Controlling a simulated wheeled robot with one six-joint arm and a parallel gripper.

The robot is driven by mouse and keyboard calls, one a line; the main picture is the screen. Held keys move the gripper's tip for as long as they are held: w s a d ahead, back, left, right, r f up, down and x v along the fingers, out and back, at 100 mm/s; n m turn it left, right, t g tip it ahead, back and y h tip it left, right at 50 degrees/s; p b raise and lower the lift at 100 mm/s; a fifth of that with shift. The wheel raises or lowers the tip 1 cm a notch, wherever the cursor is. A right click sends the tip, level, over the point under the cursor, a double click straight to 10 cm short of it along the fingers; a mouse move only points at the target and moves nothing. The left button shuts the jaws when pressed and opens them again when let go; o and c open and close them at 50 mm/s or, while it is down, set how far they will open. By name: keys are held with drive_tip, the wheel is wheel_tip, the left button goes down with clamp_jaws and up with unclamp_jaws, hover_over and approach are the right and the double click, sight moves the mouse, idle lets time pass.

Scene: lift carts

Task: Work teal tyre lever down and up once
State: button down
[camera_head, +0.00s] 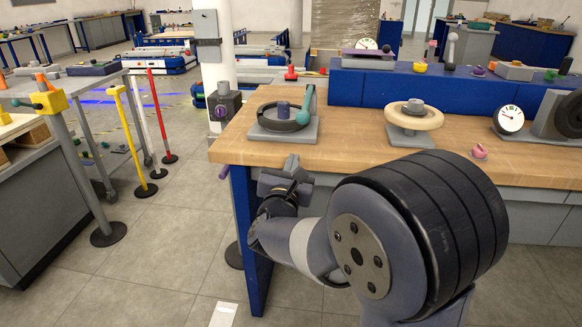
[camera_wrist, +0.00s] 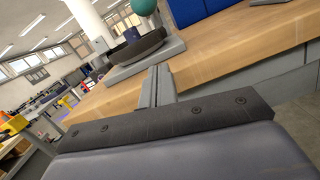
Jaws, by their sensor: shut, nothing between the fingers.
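The tyre station (camera_head: 270,130) is a grey base near the bench's left front corner, with a black tyre (camera_head: 283,121) lying flat around a dark hub. The teal lever (camera_head: 309,97) rises at its right side. In the wrist view the teal ball (camera_wrist: 143,6) is at the top, above the tyre (camera_wrist: 138,47). The rod between knob and pivot is unclear.
A cream ring on a grey stand (camera_head: 413,116), a pink knob (camera_head: 479,152) and a white dial (camera_head: 509,119) stand farther right on the bench (camera_head: 345,140). A blue raised shelf (camera_head: 430,88) runs behind. Posts (camera_head: 134,140) and another bench stand left, with open floor between.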

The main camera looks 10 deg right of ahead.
drive_tip(key=w+d+r+p, duration=0.1)
drive_tip(key=w+d+r, duration=0.1)
drive_tip(key=w+r, duration=0.2)
drive_tip(key=shift+w+d+r, duration=0.2)
drive_tip(key=shift+w+r, duration=0.1)
